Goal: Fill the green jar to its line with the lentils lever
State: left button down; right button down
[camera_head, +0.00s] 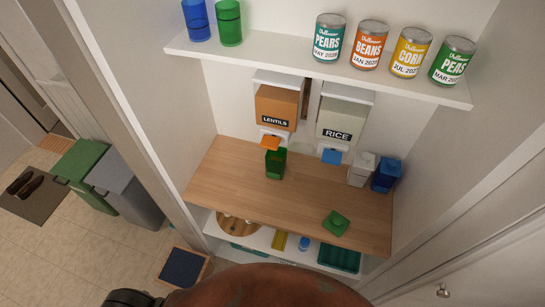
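The green jar (275,166) stands upright on the wooden counter, just below the lentils dispenser (275,108). The dispenser is labelled LENTILS and has an orange lever (270,143) at its bottom, just above and slightly left of the jar's mouth. The jar looks open on top and darker in its lower part. I cannot make out its line or how much is inside. A green lid (336,222) lies on the counter, nearer to me and to the right. Neither gripper is recognisable in the head view.
The rice dispenser (342,116), with a blue lever (332,156), hangs to the right. A whitish jar (361,169) and a blue jar (386,175) stand at the counter's right. Several cans and two cups line the upper shelf (300,62). The counter's (225,175) left part is clear.

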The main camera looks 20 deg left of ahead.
aim_at(269, 142)
jog(key=k, duration=0.5)
jog(key=z, duration=1.2)
jog(key=i, duration=0.95)
jog(key=u, duration=1.8)
